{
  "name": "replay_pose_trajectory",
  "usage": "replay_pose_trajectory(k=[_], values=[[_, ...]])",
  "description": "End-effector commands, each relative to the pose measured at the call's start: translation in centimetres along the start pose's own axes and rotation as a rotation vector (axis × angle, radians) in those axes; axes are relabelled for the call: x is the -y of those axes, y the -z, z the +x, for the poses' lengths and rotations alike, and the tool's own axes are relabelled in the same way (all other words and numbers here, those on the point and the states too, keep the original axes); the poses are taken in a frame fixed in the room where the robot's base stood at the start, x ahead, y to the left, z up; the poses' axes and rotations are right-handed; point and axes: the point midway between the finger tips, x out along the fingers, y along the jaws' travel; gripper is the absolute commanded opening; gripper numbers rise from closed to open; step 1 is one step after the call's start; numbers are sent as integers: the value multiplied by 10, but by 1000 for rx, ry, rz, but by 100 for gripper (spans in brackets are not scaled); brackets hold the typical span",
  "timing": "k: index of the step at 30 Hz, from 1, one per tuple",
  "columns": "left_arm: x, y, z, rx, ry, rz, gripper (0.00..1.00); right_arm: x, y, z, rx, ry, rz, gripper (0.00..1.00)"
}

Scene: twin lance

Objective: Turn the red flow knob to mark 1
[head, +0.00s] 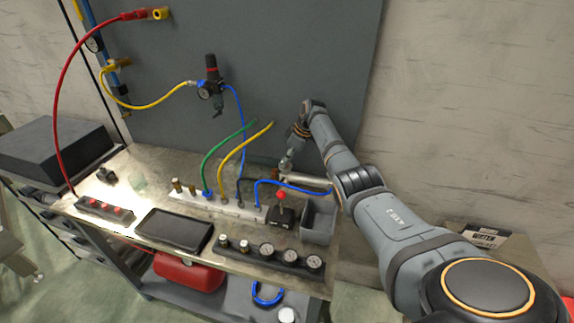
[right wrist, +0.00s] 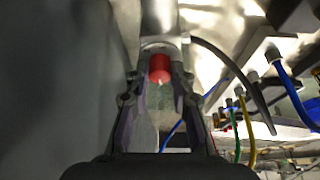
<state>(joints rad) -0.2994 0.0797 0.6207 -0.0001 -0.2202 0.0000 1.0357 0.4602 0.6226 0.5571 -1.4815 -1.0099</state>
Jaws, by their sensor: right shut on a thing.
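The red flow knob (right wrist: 159,68) sits at the end of a silver cylinder (right wrist: 158,20) in the right wrist view. My right gripper (right wrist: 160,82) has its fingers on either side of the knob and is shut on it. In the head view my right gripper (head: 286,162) reaches down to the back right of the bench, beside the silver cylinder (head: 308,181). The knob is mostly hidden there. Its marks cannot be read in either view. My left gripper is not in view.
A black block with a red-tipped lever (head: 281,214) and a grey bin (head: 318,221) stand in front of the cylinder. A white manifold (head: 233,207) with coloured hoses lies to the left. A grey panel (head: 290,60) rises behind.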

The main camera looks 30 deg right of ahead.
Motion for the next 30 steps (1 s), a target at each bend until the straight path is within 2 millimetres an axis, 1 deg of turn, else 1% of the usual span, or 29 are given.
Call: replay_pose_trajectory(k=[1, 6, 22, 23, 27, 30], values=[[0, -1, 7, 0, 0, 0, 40, -1, 0, 2, -3, 5, -16, 0], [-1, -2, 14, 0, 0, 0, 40, -1, 0, 1, -3, 22, -58, 0], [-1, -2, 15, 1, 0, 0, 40, -1, 1, -1, -2, 29, -77, 0], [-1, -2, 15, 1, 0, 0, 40, -1, 1, -1, -2, 29, -77, 27], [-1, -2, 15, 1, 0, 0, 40, -1, 1, -1, -1, 30, -76, 46], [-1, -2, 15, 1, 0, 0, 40, -1, 0, -1, -1, 30, -76, 46]])
